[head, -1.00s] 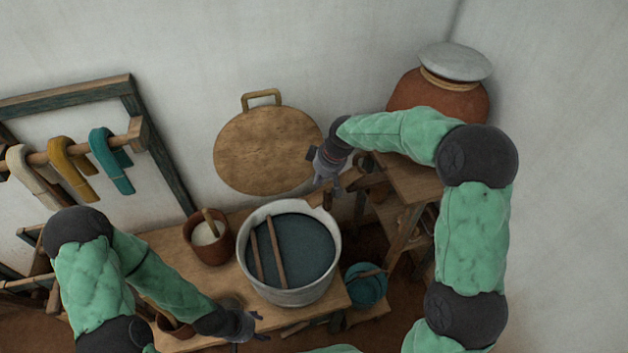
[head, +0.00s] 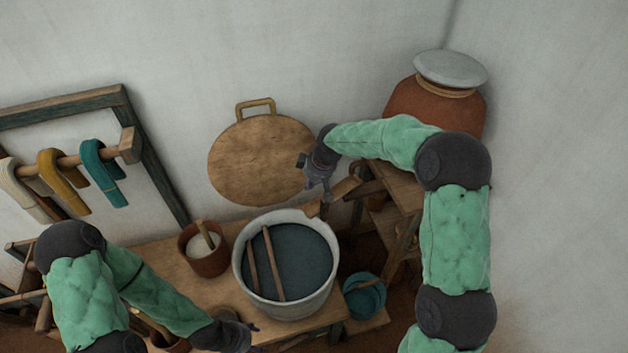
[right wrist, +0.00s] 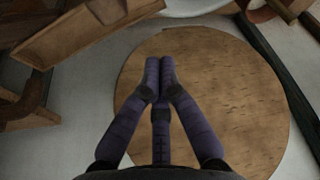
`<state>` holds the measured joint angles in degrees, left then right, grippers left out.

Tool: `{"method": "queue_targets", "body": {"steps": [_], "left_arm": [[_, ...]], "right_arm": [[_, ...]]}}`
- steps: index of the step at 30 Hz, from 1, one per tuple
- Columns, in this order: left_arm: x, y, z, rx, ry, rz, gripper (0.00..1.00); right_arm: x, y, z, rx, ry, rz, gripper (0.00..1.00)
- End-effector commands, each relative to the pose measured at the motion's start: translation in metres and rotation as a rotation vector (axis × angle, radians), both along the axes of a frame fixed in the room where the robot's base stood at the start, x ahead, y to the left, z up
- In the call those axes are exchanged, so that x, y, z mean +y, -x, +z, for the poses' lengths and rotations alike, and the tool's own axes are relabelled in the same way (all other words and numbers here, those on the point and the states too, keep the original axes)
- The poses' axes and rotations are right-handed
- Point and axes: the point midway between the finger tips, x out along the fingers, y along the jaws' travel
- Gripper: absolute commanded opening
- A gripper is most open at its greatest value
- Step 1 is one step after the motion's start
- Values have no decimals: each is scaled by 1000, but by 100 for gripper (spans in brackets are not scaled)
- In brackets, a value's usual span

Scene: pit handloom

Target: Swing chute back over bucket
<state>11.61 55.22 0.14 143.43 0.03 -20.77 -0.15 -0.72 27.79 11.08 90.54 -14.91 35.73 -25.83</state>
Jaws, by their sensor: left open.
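The chute, a shallow wooden trough (right wrist: 85,30), crosses the upper left of the right wrist view. In the head view, the chute (head: 345,186) shows in part just right of my right gripper (head: 317,188), near the vat's back rim; the gripper hides some of it. My right gripper's fingertips (right wrist: 159,78) are together with nothing between them, apart from the chute. A teal bucket (head: 364,298) stands right of a white vat (head: 243,277) of dark liquid. My left gripper (head: 245,337) is open and empty, low in front of the vat.
A round wooden lid (head: 258,160) is against the wall, behind the right gripper. A clay pot (head: 207,262) of white stuff stands left of the vat on the wooden bench (head: 165,250). A wooden stand (head: 400,190) and large jar (head: 437,105) are at right. Yarn hangs at left.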

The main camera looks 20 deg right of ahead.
Motion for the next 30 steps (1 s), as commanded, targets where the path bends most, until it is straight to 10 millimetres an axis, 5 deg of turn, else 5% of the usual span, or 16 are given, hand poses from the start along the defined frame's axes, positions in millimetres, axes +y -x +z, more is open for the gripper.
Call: {"method": "queue_targets", "body": {"steps": [9,18,30], "left_arm": [[0,0,-11,0,0,0,60],[0,0,-15,0,0,0,60],[0,0,-16,0,0,0,60]], "right_arm": [[7,-11,-45,1,0,-2,0],[-12,16,-42,-1,-1,-3,0],[-15,21,-41,-1,0,-1,0]]}}
